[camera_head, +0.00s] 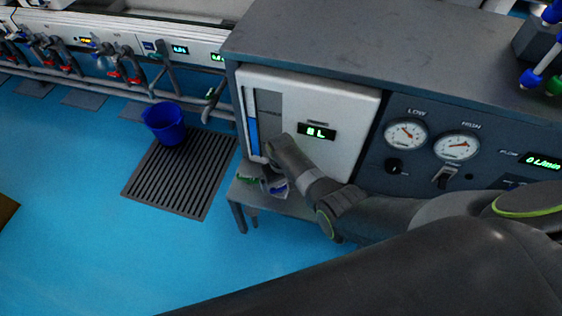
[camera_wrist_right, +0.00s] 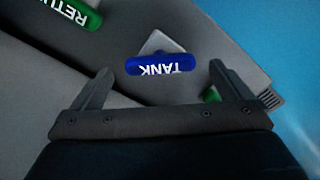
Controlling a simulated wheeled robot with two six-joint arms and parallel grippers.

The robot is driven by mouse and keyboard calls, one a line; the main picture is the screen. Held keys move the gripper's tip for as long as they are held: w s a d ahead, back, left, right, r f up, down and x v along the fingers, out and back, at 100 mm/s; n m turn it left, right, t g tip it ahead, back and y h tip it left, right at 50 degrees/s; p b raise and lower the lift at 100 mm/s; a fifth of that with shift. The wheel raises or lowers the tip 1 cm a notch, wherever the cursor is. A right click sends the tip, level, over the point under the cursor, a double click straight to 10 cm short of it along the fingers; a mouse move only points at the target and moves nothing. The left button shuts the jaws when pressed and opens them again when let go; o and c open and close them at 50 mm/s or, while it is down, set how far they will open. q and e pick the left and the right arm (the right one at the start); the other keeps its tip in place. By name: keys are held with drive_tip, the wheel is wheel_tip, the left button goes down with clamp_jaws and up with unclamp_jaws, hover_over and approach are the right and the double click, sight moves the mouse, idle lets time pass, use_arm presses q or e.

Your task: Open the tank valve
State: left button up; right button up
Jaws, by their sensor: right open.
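The blue tank valve handle (camera_wrist_right: 157,65), marked TANK, shows upside down in the right wrist view, between and just ahead of my open right gripper (camera_wrist_right: 160,80). Nothing is between its fingers. In the head view my right gripper (camera_head: 272,180) is at the low shelf below the white tank panel (camera_head: 345,100), and it mostly hides the valves there. A green handle marked RETU… (camera_wrist_right: 75,12) is at the upper left of the wrist view, its label cut off. My left gripper is not in view.
A blue bucket (camera_head: 165,124) stands by a dark floor grate (camera_head: 180,175) left of the bench. Gauges (camera_head: 405,134) and switches are on the dark panel to the right. A row of taps (camera_head: 120,65) lines the back left. The blue floor in front is clear.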

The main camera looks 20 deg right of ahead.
sight(281, 186)
use_arm(q)
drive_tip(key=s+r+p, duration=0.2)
drive_tip(key=p, duration=0.1)
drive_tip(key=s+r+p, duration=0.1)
drive_tip(key=p, duration=0.1)
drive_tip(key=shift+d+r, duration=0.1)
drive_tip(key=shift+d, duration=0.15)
use_arm(e)
wheel_tip(281, 186, up, 15)
drive_tip(key=shift+r, duration=0.2)
